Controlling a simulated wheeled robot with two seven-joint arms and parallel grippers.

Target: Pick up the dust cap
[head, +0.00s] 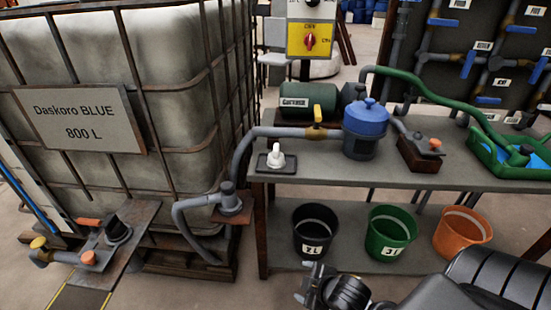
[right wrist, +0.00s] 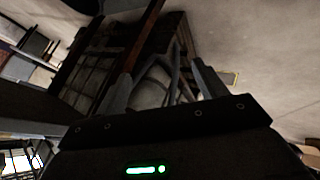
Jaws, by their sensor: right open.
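No part is marked as the dust cap, and I cannot tell which one it is. A small orange cap (head: 88,257) sits by the tank's low outlet at the left, near a yellow round end (head: 38,242) and a black fitting (head: 118,231). Another orange cap (head: 435,143) sits on a small block at the table's right. My right gripper (head: 312,284) is low in front of the table, below the black bucket and apart from both caps. In the right wrist view its two fingers (right wrist: 165,88) are spread with nothing between them. My left gripper is out of view.
A caged tank (head: 75,122) labelled Daskoro BLUE stands at the left. The table (head: 330,172) carries a hose, a pump, a blue-lidded pot (head: 366,127) and a green tray (head: 497,163). Black (head: 314,228), green (head: 390,232) and orange (head: 462,232) buckets stand on its lower shelf.

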